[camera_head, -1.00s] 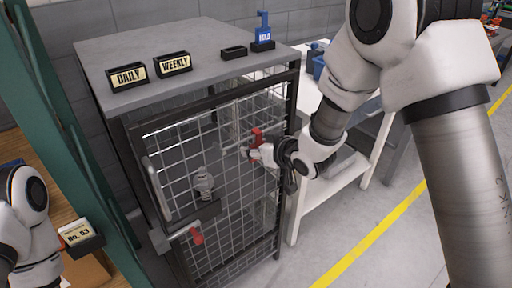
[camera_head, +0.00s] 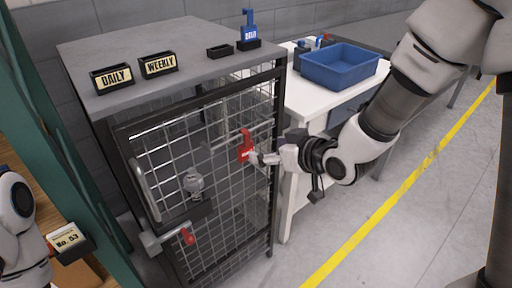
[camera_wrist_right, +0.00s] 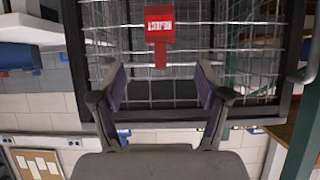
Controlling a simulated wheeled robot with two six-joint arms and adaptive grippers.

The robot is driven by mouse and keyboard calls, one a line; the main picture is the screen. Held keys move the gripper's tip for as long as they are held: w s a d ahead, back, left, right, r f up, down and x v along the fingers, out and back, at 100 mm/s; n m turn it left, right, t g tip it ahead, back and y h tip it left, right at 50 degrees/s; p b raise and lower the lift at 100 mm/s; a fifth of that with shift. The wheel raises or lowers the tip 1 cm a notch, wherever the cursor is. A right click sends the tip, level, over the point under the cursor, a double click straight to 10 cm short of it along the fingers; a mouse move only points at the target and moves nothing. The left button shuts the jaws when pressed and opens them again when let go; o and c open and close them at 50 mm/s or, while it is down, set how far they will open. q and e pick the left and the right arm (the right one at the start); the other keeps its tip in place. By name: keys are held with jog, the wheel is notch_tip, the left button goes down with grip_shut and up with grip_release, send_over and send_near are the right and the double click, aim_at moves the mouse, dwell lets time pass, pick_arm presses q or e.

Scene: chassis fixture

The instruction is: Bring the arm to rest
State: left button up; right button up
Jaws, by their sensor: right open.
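My right gripper (camera_head: 262,158) is open and empty, in front of the mesh door of the dark cage cabinet. Its two fingers (camera_wrist_right: 160,86) stand apart in the right wrist view, with nothing between their tips. A red tag (camera_head: 245,147) is on the mesh just beyond the fingertips; it reads REJECT in the right wrist view (camera_wrist_right: 160,26). The right arm reaches in from the upper right. Part of my left arm (camera_head: 18,225) shows at the lower left; its gripper is not visible.
The cabinet top (camera_head: 165,55) holds DAILY (camera_head: 112,80) and WEEKLY (camera_head: 159,66) card holders and a blue HOLD tag (camera_head: 249,28). A red-handled latch (camera_head: 187,236) is on the door. A blue bin (camera_head: 340,66) stands on the white bench (camera_head: 300,98). Floor right is clear.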

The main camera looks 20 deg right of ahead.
jog(key=s+f+m+g+h+p, duration=0.1)
jog(key=s+f+g+p, duration=0.15)
jog(key=s+f, duration=0.45)
jog(key=s+f+g+p, duration=0.2)
jog(key=s+f+g, duration=0.15)
jog(key=f, duration=0.85)
jog(key=s+d+f+m+g+h, duration=0.1)
jog(key=s+d+f+g, duration=0.1)
jog(key=s+f, duration=0.4)
jog(key=s+d+f+m+g+h+p, duration=0.1)
jog(key=s+f, duration=0.4)
jog(key=s, duration=0.5)
jog(key=d+m+g+h, duration=0.1)
jog(key=g, duration=0.1)
jog(key=shift+s+f+g, duration=0.2)
jog(key=shift+f+g, duration=0.1)
jog(key=shift+f, duration=0.05)
jog(key=shift+p, duration=0.3)
